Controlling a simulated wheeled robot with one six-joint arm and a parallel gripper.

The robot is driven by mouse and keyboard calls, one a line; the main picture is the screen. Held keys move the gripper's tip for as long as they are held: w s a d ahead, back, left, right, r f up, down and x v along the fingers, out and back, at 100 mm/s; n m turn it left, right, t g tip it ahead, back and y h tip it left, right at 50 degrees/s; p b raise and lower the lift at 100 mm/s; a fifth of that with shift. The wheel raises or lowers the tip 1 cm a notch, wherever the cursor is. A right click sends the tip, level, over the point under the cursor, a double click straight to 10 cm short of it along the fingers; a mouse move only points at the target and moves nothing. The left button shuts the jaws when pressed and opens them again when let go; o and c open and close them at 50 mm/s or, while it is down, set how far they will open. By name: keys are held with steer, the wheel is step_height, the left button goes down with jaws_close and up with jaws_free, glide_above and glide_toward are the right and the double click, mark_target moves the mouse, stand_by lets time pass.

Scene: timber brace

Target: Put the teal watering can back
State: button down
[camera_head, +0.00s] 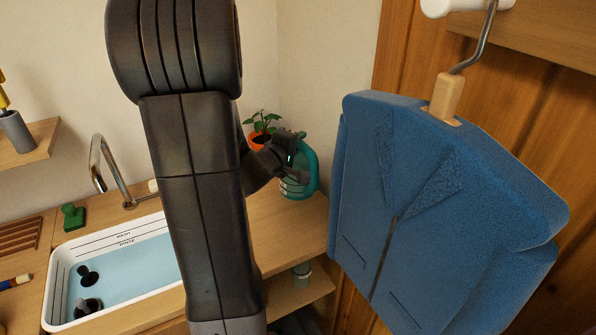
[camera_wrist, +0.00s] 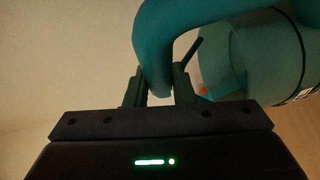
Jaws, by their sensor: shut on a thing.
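The teal watering can (camera_head: 309,172) is at the far right end of the wooden counter, near the wall corner, partly hidden by my gripper (camera_head: 293,158). In the wrist view the can's translucent body (camera_wrist: 235,65) fills the upper right, and its thick teal handle (camera_wrist: 155,50) comes down between my two fingers. My gripper (camera_wrist: 160,88) is shut on the handle. The can looks upright in the head view. I cannot tell whether its base touches the counter.
A potted plant (camera_head: 262,131) in an orange pot stands just left of the can. A blue jacket (camera_head: 440,215) hangs close on the right. A jar (camera_head: 301,273) sits on a lower shelf.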

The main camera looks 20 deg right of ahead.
mark_target(298, 159)
step_height(298, 159, down, 5)
steer(key=shift+b, duration=0.7)
steer(key=c, duration=1.2)
jaws_free()
steer(key=shift+f, duration=0.1)
steer(key=shift+c, duration=0.2)
steer(key=p+v, duration=0.1)
steer(key=v, duration=1.1)
